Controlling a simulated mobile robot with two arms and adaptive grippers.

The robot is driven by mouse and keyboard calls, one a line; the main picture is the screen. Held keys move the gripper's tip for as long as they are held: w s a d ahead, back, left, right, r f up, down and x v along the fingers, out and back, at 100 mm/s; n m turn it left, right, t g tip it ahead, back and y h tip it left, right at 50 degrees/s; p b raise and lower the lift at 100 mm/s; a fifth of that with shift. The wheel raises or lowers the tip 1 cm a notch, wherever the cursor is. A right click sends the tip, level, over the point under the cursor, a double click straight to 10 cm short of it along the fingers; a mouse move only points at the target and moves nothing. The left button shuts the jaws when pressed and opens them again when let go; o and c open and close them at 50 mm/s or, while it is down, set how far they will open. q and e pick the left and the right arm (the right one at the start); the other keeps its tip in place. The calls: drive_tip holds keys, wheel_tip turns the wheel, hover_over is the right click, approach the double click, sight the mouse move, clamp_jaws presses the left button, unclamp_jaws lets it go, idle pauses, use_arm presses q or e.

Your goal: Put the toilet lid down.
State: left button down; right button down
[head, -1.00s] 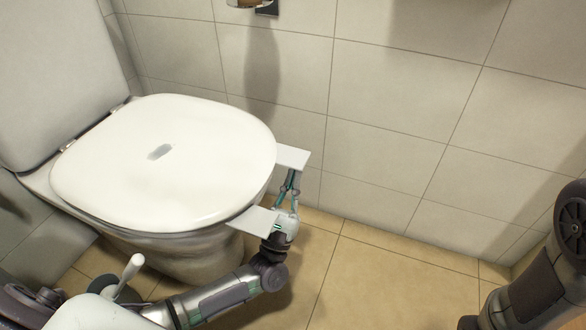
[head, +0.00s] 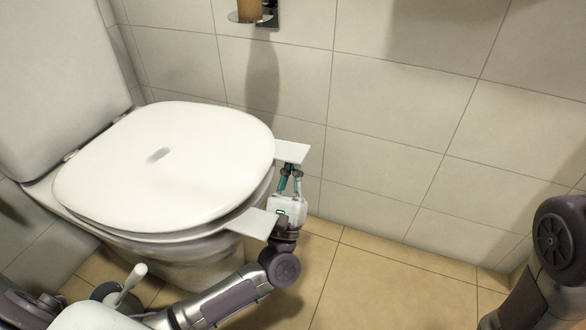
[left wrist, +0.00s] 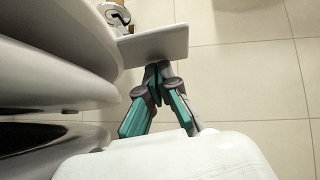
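The white toilet lid (head: 120,185) lies flat over the bowl (head: 190,255), hinged side at the cistern. A small grey patch shows on its top. My left gripper (head: 272,187) is at the front edge of the lid, its two flat white finger plates spread wide apart and nothing seen between them. Whether the plates touch the lid I cannot tell. In the left wrist view one plate and the teal finger links show (left wrist: 158,60), with the curved toilet edges (left wrist: 55,75) close at left. My right gripper is out of view; only my right arm shows.
The cistern (head: 55,80) stands behind the lid. A tiled wall (head: 390,130) runs close behind my left gripper, with a paper holder (head: 250,14) on it. A toilet brush (head: 130,282) stands at lower left. Tan floor (head: 370,285) is clear at right.

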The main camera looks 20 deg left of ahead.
use_arm(q)
wheel_tip(320, 180, up, 2)
drive_tip(key=shift+r+n+y, duration=0.1)
drive_tip(key=shift+n+y, duration=0.8)
drive_tip(key=shift+n, duration=0.1)
